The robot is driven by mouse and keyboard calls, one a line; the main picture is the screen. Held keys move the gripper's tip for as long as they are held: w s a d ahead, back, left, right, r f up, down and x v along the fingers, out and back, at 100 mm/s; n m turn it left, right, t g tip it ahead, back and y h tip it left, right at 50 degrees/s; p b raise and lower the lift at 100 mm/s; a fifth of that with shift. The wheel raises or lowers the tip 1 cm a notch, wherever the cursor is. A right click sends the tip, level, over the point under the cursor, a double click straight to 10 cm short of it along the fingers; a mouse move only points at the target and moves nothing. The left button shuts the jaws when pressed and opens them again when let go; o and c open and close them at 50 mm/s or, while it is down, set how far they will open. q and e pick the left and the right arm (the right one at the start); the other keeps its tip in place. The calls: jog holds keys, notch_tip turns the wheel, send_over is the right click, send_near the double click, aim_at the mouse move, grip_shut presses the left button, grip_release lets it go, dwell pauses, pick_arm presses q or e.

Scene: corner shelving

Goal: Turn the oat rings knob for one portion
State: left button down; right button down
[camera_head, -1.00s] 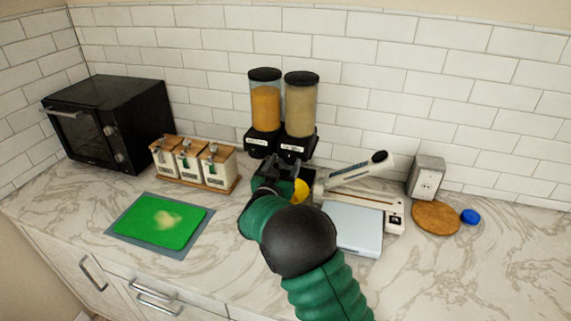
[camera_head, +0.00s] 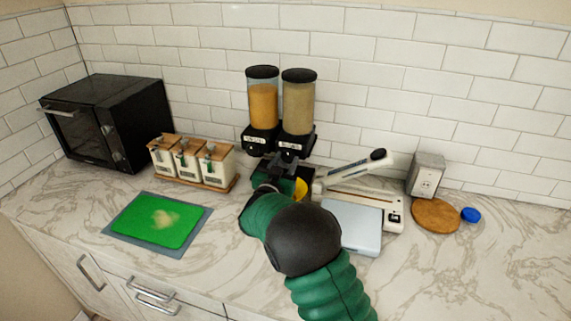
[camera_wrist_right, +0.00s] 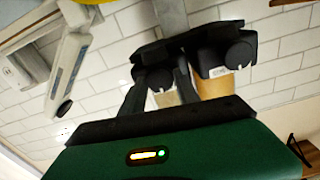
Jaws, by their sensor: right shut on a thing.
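Two black-based dispensers stand against the wall in the head view: the left one (camera_head: 263,105) holds orange contents, the right one (camera_head: 298,105) pale beige contents. Their front labels are too small to read. My right gripper (camera_head: 284,164) is in front of and below the right dispenser. In the right wrist view, its fingers (camera_wrist_right: 158,88) sit either side of a round black knob (camera_wrist_right: 155,77), shut on it. This appears to be the right dispenser's knob. The other black knob (camera_wrist_right: 240,52) is free beside it. My left gripper is not in view.
A yellow object (camera_head: 301,188) shows partly behind my right arm. A white sealer-like device (camera_head: 352,172) and flat grey scale (camera_head: 353,225) are to the right. Three canisters (camera_head: 190,162), a green board (camera_head: 158,220) and an oven (camera_head: 105,122) are left.

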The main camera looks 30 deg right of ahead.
jog(key=shift+f+m+b, duration=0.25)
jog(key=shift+m+b, duration=0.4)
jog(key=shift+m, duration=0.05)
jog(key=m+b, duration=1.1)
jog(key=shift+f+m, duration=0.15)
jog(key=shift+m, duration=0.15)
jog(key=shift+r+m+b, duration=0.2)
jog(key=shift+m+b, duration=1.55)
jog(key=shift+m, duration=0.15)
jog(key=c, duration=1.2)
grip_release()
jog(key=shift+c, duration=0.2)
jog(key=o, duration=0.4)
jog(key=shift+w, duration=0.1)
jog(key=shift+c, duration=0.2)
jog(key=shift+r, duration=0.1)
